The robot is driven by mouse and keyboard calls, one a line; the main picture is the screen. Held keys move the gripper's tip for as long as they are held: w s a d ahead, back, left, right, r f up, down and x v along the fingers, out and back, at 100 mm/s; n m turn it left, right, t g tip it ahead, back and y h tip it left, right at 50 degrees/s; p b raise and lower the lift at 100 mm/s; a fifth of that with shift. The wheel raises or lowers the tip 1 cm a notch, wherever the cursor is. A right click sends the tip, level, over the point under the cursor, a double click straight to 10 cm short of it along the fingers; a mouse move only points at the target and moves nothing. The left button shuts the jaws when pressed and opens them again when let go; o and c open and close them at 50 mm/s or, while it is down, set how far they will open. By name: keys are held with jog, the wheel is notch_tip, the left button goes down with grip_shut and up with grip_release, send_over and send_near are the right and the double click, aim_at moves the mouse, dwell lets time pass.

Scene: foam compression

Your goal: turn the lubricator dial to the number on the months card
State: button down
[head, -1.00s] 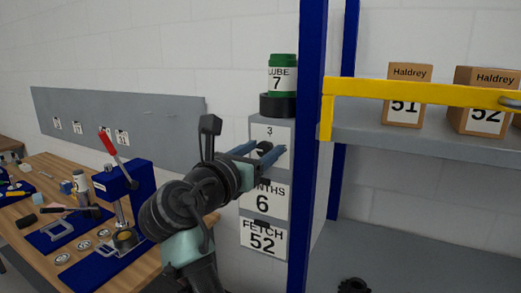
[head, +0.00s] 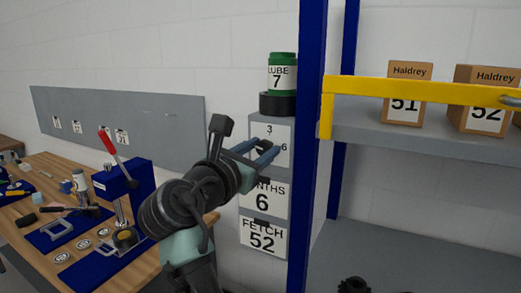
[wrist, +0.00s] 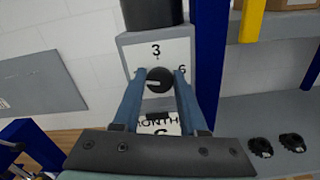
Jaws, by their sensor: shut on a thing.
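The dial (wrist: 158,80) is a round black knob with a white mark, on a white plate (wrist: 158,58) with a 3 above it and a 6 to its right. The white mark seems to lie toward the left of the knob. The blue fingers of my gripper (wrist: 160,74) are shut on the knob, one on each side. In the head view my gripper (head: 265,151) partly hides the knob. The months card (head: 262,200) below the plate reads 6; its first letters are hidden in the head view.
A green container (head: 283,73) labelled LUBE 7 stands above the dial. A card (head: 262,238) reading FETCH 52 hangs below. A blue post (head: 306,150) stands close on the right, with a yellow-barred shelf (head: 420,92) of boxes beyond. A workbench (head: 90,205) is at left.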

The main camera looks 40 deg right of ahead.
jog(key=m+b, duration=0.1)
jog(key=m, duration=0.3)
jog(key=shift+f+m, duration=0.1)
jog(key=shift+m, duration=0.2)
jog(key=m+b, duration=0.1)
jog(key=m, duration=0.3)
jog(key=shift+s+f+m, duration=0.1)
jog(key=shift+m, duration=0.2)
jog(key=m+b, duration=0.2)
jog(key=m, duration=0.2)
jog(key=shift+f, duration=0.1)
jog(key=m+b, duration=0.2)
jog(key=m, duration=0.3)
jog(key=shift+b, duration=0.35)
jog(key=m+b, duration=0.4)
jog(key=m, duration=0.4)
jog(key=shift+f, duration=0.15)
jog(key=m+b, duration=0.1)
jog(key=m, duration=0.2)
jog(key=shift+m, duration=0.3)
jog(key=shift+m+b, duration=0.75)
jog(key=shift+m, duration=1.15)
